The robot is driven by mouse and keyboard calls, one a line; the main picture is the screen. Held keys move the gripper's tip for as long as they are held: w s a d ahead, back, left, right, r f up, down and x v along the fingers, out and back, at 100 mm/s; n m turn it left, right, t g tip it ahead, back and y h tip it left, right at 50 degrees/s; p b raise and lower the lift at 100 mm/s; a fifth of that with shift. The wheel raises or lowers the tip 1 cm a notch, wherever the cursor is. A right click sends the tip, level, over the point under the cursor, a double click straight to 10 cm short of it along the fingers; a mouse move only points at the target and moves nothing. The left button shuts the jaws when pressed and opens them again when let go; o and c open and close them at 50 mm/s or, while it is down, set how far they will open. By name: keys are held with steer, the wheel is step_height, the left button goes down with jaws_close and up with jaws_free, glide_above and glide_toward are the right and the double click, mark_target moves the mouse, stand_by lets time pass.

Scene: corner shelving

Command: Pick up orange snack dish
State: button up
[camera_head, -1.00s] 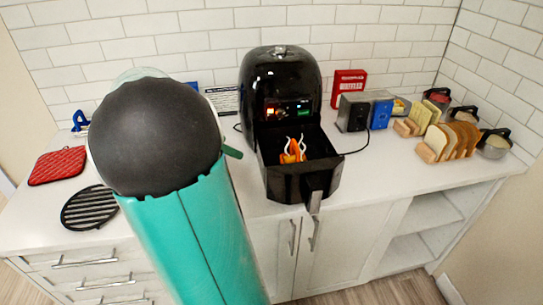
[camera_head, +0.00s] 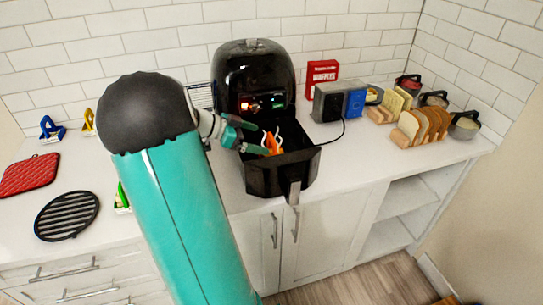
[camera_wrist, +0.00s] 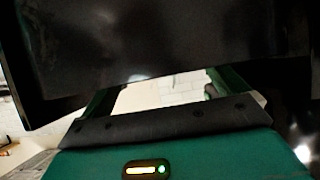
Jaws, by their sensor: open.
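The orange snack dish (camera_head: 274,147), with white curved strips on it, is in the open black drawer (camera_head: 262,183) of the air fryer. Only its upper part shows in the head view. My gripper (camera_head: 262,139) is open at the left side of the drawer, its fingers pointing right, close to the dish. I cannot tell whether they touch it. In the wrist view the two green fingers (camera_wrist: 168,88) stand apart with a pale gap between them. A large dark surface fills the upper part, and I cannot make out the dish there.
The black air fryer body (camera_head: 253,80) stands behind the drawer. To the right are a red box (camera_head: 322,76), a grey toaster (camera_head: 327,103), bread slices in a rack (camera_head: 421,127) and pots. A black round grate (camera_head: 67,215) and a red mitt (camera_head: 29,175) lie at left.

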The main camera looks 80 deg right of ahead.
mark_target(270, 141)
steer(key=x, duration=0.4)
steer(key=shift+s+f, duration=0.1)
steer(key=shift+s, duration=0.2)
steer(key=c, duration=1.6)
steer(key=shift+c, duration=1.1)
